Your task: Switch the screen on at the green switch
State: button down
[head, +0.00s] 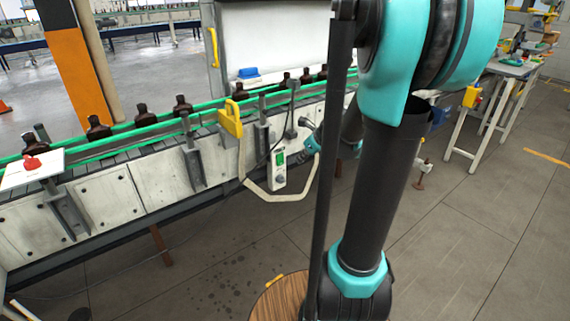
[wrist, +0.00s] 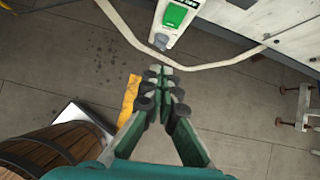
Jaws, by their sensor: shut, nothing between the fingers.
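The green switch (head: 279,158) sits on a pale control box (head: 279,178) hung at the front of the conveyor. In the wrist view the green switch (wrist: 174,16) is at the top, with a grey knob (wrist: 160,40) below it. My gripper (wrist: 161,72) is shut and empty. In the wrist view its fingertips appear just below the box; I cannot tell whether they touch it. In the head view my arm partly hides the area right of the box. A large pale blank panel (head: 268,38) stands behind the conveyor; I cannot tell whether it is the screen.
A pale looped cable or tube (head: 262,190) hangs around the box and crosses near my fingertips. Amber bottles (head: 183,105) stand on the conveyor with green rails. A yellow bracket (head: 231,119) is left of the box. A wooden barrel (wrist: 45,150) stands lower left.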

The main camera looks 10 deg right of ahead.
aim_at(280, 159)
jog(key=shift+w+d+r+m, duration=0.15)
jog(key=shift+w+m, duration=0.2)
jog(key=shift+m, duration=0.25)
jog(key=shift+w+a+r+x, duration=0.2)
jog(key=shift+w+r+x, duration=0.15)
jog(key=shift+x, duration=1.8)
jog(key=shift+w+a+r+x, duration=0.25)
jog(key=shift+w+x, duration=0.15)
jog(key=shift+x, duration=1.7)
jog(key=shift+w+a+r+x, duration=0.15)
jog(key=shift+w+r+x, duration=0.2)
jog(key=shift+x, duration=1.8)
